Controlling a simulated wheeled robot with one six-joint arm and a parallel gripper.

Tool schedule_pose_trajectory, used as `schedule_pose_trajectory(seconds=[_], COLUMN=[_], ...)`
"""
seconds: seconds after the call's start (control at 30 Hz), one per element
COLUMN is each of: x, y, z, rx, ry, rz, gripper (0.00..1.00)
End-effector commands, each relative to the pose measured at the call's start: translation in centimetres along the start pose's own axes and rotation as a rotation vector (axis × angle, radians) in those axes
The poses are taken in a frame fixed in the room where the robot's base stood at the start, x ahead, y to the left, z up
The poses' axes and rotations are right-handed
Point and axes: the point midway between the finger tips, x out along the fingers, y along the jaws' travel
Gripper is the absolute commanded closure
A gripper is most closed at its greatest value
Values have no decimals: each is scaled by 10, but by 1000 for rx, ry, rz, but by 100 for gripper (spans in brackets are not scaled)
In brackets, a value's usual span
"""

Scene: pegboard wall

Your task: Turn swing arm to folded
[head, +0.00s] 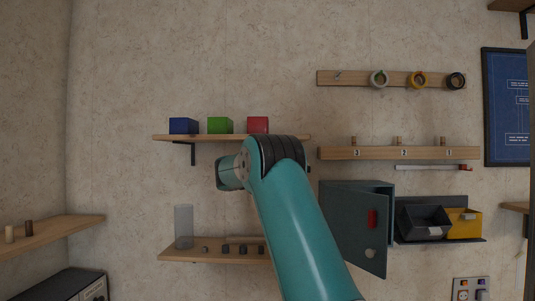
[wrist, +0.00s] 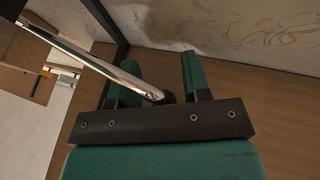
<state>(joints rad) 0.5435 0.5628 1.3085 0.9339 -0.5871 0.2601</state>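A slim shiny metal bar (wrist: 105,68), which looks like the swing arm, runs from the upper left to between my fingers in the wrist view. Its near end has a dark round tip by the gripper body. My gripper (wrist: 160,72) is open, with one teal finger on each side of that tip. I cannot tell whether the bar touches a finger. In the head view my own arm hides the gripper, and I cannot make out this bar there.
A wooden shelf (head: 205,138) holds blue, green and red blocks. The lower shelf (head: 215,257) holds a clear cylinder (head: 184,226) and several small dark pieces. A grey cabinet (head: 340,225) has its door open. Dark and yellow bins (head: 464,222) hang at right.

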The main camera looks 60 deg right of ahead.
Motion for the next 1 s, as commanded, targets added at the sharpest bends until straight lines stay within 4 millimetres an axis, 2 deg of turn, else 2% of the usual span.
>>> schedule_pose_trajectory(seconds=[0.23, 0.37, 0.8, 1.0], x=[-4, -21, -129, -162], y=[-3, -3, -2, -1], z=[1, 4, 6, 3], rx=[2, 2, 4, 3], ry=[0, 0, 0, 1], rz=[-5, -7, -7, -4], gripper=[56, 56, 56, 56])
